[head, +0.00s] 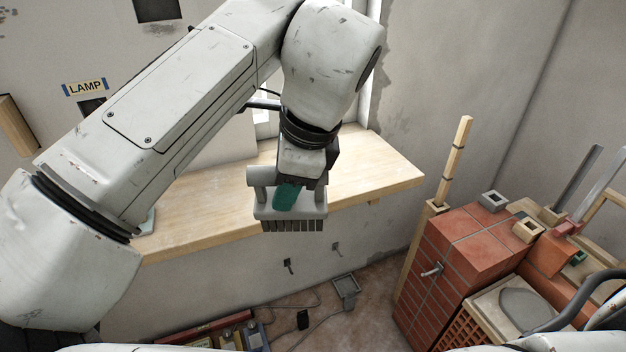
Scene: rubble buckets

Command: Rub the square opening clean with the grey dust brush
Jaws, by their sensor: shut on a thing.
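My gripper (300,182) is shut on the grey dust brush (264,207) and holds it near the front edge of the wooden sill. The brush has a pale grey body and a row of dark grey bristles pointing down. A teal part (287,196) shows at its middle. The fingertips are mostly hidden behind the brush. A dark square opening (157,8) is in the wall at the top, cut by the picture edge. Another dark opening (91,106) lies under a LAMP label, partly covered by my arm. The brush is apart from both.
The wooden sill (380,172) runs below the window. A red brick block (455,250) with square collars (493,200) and upright posts stands at right. Cables, a grey box (346,287) and a tool tray (225,328) lie on the floor. A wooden frame (14,125) juts from the left wall.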

